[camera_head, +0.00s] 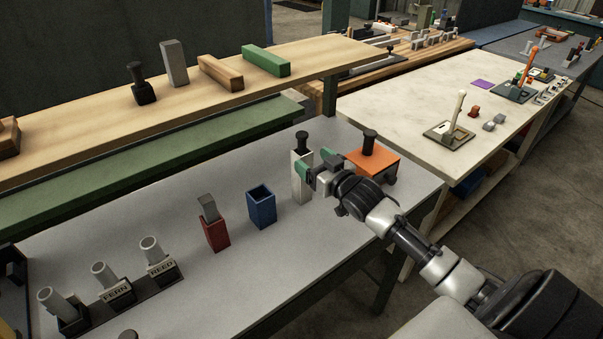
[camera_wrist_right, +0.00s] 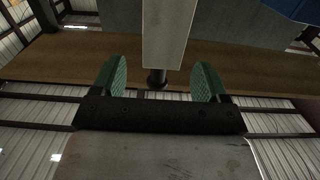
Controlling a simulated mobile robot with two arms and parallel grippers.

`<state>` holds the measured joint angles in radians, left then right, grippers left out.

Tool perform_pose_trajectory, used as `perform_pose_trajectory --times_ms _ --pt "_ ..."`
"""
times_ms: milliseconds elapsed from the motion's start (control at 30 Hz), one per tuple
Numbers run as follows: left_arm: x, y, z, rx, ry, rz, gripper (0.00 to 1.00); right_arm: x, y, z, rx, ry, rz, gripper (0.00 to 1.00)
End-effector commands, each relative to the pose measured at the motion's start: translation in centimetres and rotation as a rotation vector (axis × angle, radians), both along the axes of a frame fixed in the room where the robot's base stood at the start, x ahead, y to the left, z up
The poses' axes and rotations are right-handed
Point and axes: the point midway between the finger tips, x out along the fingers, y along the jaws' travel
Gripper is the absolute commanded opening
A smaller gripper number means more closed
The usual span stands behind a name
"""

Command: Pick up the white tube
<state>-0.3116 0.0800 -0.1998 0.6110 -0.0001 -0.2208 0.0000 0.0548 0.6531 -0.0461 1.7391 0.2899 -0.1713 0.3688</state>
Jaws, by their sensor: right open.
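The white tube (camera_head: 299,187) is square and stands upright on the grey table, with a black knobbed peg (camera_head: 302,140) in its top. My right gripper (camera_head: 315,167) is at the tube's upper right side, open, and hides part of it. In the right wrist view the tube (camera_wrist_right: 166,35) comes down from the top edge, in line with the gap between the green fingers (camera_wrist_right: 160,80). Its black peg (camera_wrist_right: 157,78) shows at the tube's lower end there. I cannot tell whether a finger touches it. My left gripper is not in view.
A blue square tube (camera_head: 261,207) and a red one (camera_head: 216,235) holding a grey bar stand to the left. An orange block (camera_head: 372,163) with a black peg is close on the right, behind my arm. Round grey tubes sit in a labelled rack (camera_head: 125,303).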

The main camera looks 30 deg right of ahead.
Motion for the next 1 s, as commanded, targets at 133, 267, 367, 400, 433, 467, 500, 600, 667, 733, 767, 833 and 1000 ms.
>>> perform_pose_trajectory --times_ms 133,267,367,400,433,467,500,600,667,733,767,833,1000 --pt "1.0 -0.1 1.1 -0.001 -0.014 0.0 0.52 2.1 0.3 0.6 0.001 -0.001 -0.001 0.74" --pt "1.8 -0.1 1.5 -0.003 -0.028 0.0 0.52 4.0 0.5 0.4 0.001 -0.001 -0.001 0.74" --pt "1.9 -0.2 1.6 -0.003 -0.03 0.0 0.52 4.7 0.6 0.3 0.0 0.0 0.0 0.74" --pt "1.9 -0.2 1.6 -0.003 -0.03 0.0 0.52 4.8 0.6 0.3 0.0 0.0 0.0 0.74" --pt "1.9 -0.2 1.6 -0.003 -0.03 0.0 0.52 4.9 0.6 0.3 0.0 0.0 0.0 0.74" --pt "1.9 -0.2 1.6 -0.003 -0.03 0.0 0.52 4.9 0.6 0.2 0.0 0.0 0.001 0.74" --pt "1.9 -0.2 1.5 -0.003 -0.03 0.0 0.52 4.9 0.6 0.2 0.0 0.001 0.001 0.74" --pt "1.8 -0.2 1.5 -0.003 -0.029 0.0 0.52 4.8 0.6 0.2 0.0 0.0 0.001 0.74" --pt "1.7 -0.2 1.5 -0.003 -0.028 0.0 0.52 4.8 0.6 0.2 0.0 0.0 0.001 0.67" --pt "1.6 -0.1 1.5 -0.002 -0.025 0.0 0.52 4.8 0.6 0.2 0.0 0.0 0.001 0.56" --pt "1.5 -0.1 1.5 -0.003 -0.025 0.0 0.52 4.8 0.6 0.2 0.0 0.0 0.001 0.52" --pt "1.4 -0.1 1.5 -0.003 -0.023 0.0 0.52 4.8 0.6 0.2 0.0 0.0 0.001 0.41" --pt "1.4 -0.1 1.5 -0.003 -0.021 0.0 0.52 4.8 0.6 0.2 0.0 0.001 0.001 0.15"
